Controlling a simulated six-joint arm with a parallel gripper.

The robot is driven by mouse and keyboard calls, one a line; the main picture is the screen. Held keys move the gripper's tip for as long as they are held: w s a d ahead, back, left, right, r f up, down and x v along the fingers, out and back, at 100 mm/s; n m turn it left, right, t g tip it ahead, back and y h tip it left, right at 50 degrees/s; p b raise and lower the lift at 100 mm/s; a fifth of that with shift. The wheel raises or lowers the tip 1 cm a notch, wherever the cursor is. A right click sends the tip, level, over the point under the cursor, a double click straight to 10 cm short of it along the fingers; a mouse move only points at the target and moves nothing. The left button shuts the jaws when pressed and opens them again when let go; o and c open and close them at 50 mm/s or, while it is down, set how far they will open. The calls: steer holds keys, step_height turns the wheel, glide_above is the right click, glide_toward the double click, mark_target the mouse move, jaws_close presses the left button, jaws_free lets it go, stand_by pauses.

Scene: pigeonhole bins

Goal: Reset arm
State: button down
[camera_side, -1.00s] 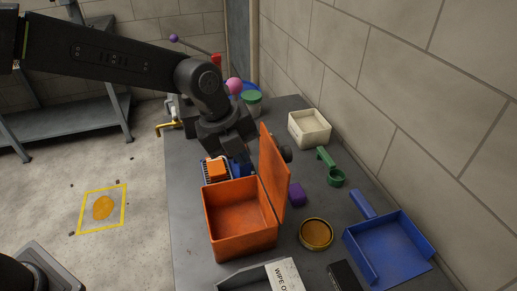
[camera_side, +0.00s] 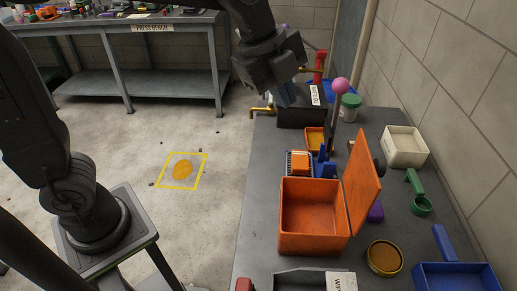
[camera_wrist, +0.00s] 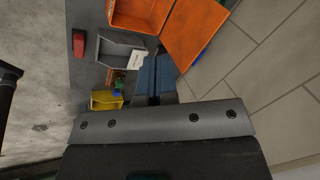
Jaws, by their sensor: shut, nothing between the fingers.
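My gripper (camera_side: 287,95) hangs at the top middle of the side view, above the far left part of the bench. Its blue fingers are closed with nothing between them; they also show in the wrist view (camera_wrist: 155,82). The orange open-lidded box (camera_side: 308,232) stands below and nearer the camera, apart from my gripper. Its inside looks empty, and its lid (camera_side: 362,185) stands up on the right side.
Behind the box are an orange-and-blue item (camera_side: 300,163) and a pink-knobbed lever (camera_side: 340,86). A cream bin (camera_side: 404,148), green scoop (camera_side: 419,205), round tin (camera_side: 384,258) and blue dustpan (camera_side: 455,275) lie right. A wall bounds the right side.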

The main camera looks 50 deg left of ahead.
steer(key=s+a+f+n+t+y, duration=0.1)
steer(key=s+a+f+n, duration=0.1)
steer(key=s+a+n, duration=0.4)
steer(key=s+a+f+n+y, duration=0.1)
steer(key=s+a+f+n, duration=0.1)
steer(key=s+a+n, duration=0.4)
steer(key=s+n, duration=0.3)
steer(key=n, duration=0.4)
steer(key=shift+f+n+t, duration=0.3)
steer(key=shift+f+t, duration=0.05)
steer(key=shift+t, duration=0.05)
